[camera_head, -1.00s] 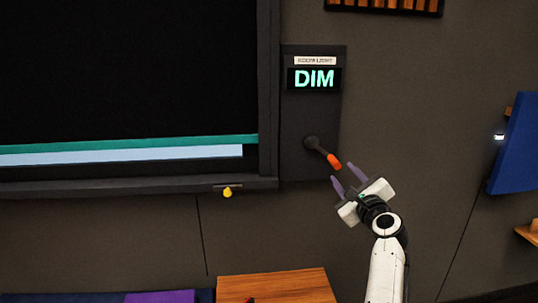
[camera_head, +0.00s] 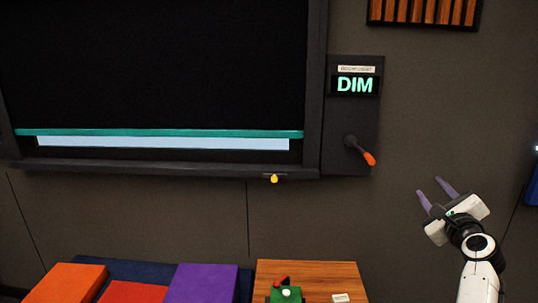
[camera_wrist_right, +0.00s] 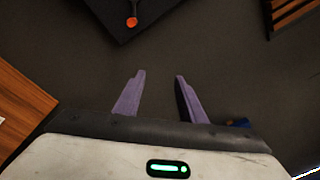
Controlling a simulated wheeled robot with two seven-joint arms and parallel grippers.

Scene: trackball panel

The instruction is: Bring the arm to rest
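My right gripper (camera_head: 437,190) is at the right of the head view, open and empty, its two purple fingers apart and pointing up and left. It is to the right of and below the lever (camera_head: 361,151), a dark arm with an orange tip, and does not touch it. The lever points down and to the right on a dark wall panel (camera_head: 345,118) whose display (camera_head: 355,84) reads DIM. In the right wrist view the open fingers (camera_wrist_right: 158,88) have bare wall between them, and the lever's orange tip (camera_wrist_right: 131,22) is beyond them. My left gripper is not in view.
A large dark screen (camera_head: 150,70) with a yellow knob (camera_head: 274,179) below it fills the left. A wooden table (camera_head: 310,271) with a green trackball unit (camera_head: 286,294) stands below. Orange and purple blocks (camera_head: 207,283) are at lower left. The wall around my gripper is clear.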

